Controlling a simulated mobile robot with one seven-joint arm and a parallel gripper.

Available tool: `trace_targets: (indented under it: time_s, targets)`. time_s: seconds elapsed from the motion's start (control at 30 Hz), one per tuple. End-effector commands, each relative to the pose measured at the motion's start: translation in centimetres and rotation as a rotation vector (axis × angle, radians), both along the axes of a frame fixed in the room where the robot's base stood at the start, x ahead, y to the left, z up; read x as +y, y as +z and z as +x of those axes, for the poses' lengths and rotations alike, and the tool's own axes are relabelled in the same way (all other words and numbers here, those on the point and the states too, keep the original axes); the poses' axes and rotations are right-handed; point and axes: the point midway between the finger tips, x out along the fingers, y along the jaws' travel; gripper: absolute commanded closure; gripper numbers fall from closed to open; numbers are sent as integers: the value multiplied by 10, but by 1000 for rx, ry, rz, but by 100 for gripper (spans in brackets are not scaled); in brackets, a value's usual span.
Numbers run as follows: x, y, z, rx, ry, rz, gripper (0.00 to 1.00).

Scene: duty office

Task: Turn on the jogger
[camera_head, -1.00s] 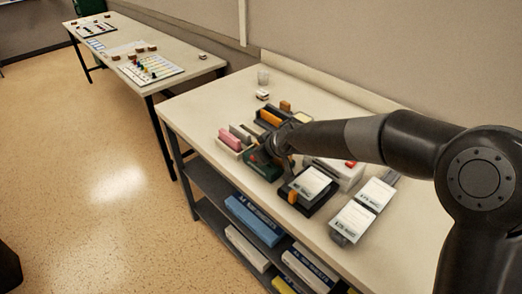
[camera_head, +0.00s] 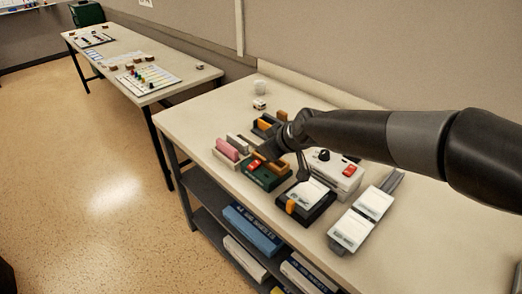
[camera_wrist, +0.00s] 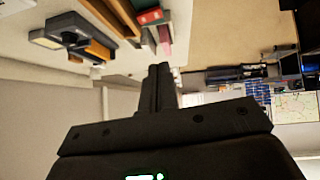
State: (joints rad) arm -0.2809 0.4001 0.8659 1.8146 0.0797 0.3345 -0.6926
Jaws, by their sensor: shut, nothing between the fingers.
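The jogger appears to be the white machine (camera_head: 335,172) with a black knob (camera_head: 323,155) and a red switch (camera_head: 349,171), right of my gripper in the head view. Its near left part is partly hidden behind my arm. My gripper (camera_head: 265,155) is over the green device, left of the white machine. In the wrist view its fingers (camera_wrist: 159,72) are together and empty. I cannot tell whether they touch anything.
A green device (camera_head: 265,177) with a red part, a black device with paper (camera_head: 305,200) and white-topped units (camera_head: 352,229) crowd the table (camera_head: 205,118). Pink and grey blocks stand left. Another table (camera_head: 125,92) stands behind. Binders fill the shelf below.

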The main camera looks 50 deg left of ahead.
Motion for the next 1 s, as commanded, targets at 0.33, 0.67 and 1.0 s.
trace_targets:
  time_s: [0.33,0.67,1.0]
  targets:
    - [-13,12,-2,0,0,0,100]
    - [-12,12,-2,-4,1,0,100]
    - [-13,16,12,-64,-1,5,100]
